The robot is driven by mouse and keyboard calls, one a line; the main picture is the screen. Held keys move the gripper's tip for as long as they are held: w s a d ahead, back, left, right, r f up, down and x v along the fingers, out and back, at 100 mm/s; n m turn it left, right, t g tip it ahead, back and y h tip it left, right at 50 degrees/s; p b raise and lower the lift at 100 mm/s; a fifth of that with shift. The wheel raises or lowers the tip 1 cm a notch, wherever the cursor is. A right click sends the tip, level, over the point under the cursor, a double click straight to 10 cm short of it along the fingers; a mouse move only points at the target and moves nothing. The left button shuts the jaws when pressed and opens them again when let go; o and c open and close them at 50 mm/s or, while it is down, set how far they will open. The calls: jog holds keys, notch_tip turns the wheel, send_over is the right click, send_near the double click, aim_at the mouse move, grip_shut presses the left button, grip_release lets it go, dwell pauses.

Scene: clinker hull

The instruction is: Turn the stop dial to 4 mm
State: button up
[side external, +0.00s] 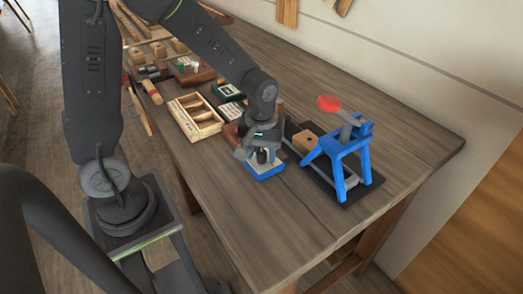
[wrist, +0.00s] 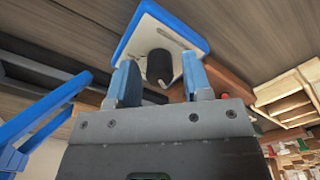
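The stop dial is a black round knob (wrist: 159,68) on a white plate with a blue border (wrist: 138,30). The blue-edged base (side external: 268,175) shows on the table under my gripper in the side view, where the knob is largely hidden. My gripper (wrist: 160,80) points down at it, with one blue-tipped finger on each side of the knob. The fingers look open, with gaps beside the knob in the wrist view. A slot-like mark lies on the plate beside the knob. The dial's setting and numbers cannot be read.
A blue press-like frame (side external: 343,158) with a red-ended lever (side external: 328,103) stands close on the right. A wooden block (side external: 305,140) sits by it. A wooden tray (side external: 195,117) and green box (side external: 228,92) lie to the left. The table's front right is clear.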

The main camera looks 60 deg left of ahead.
jog(key=c, duration=0.7)
jog(key=shift+m, duration=0.3)
jog(key=m, duration=1.1)
jog(key=shift+r, duration=0.1)
dwell(0.5)
jog(key=o, duration=0.9)
